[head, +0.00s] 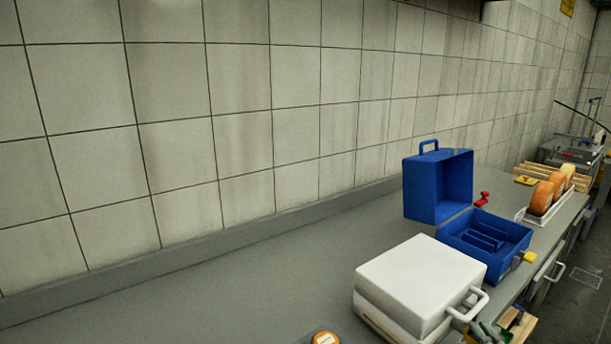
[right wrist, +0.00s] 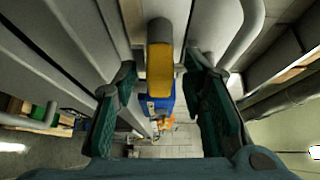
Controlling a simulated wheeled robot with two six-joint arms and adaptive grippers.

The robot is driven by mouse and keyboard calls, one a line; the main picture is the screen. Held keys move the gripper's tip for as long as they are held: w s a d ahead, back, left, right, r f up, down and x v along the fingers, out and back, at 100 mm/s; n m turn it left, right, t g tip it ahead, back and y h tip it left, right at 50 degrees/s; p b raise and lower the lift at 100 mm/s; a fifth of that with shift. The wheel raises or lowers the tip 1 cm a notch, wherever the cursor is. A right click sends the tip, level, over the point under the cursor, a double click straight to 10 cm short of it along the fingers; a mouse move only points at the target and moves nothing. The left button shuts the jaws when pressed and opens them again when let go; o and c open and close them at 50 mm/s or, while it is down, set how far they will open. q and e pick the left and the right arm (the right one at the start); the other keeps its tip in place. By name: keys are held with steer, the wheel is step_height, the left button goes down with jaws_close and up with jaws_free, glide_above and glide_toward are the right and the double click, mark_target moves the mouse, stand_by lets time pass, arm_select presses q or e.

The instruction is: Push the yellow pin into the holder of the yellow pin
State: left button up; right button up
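A yellow cylinder-like piece (right wrist: 160,72), which looks like the yellow pin, lies between my right gripper's fingers in the right wrist view. Gaps show on both sides of it. My right gripper (right wrist: 160,75) is open, with teal fingers. Another yellow piece (head: 530,257) sticks out at the front of the open blue case (head: 513,235). I cannot tell a pin holder clearly. My left gripper is not in view.
The grey counter (head: 230,290) is clear at the left. A red piece (head: 482,199) and a yellow piece (head: 525,180) lie beyond the blue case. Orange cheese wheels (head: 541,198) stand in a white rack. A round orange-rimmed item (head: 325,338) lies at the lower edge.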

jaws_close()
steer(key=shift+s+d+f, duration=0.1)
steer(key=shift+s+d, duration=0.05)
steer(key=shift+s+d+b, duration=0.25)
steer(key=shift+s+d, duration=0.5)
steer(key=shift+s, duration=0.3)
steer(key=shift+s+d+b, duration=0.2)
steer(key=shift+s+d, duration=0.5)
steer(key=shift+s, duration=0.35)
steer(key=shift+s+d, duration=0.45)
steer(key=shift+s, duration=0.2)
steer(key=shift+s+d, duration=0.4)
steer(key=shift+s, duration=0.2)
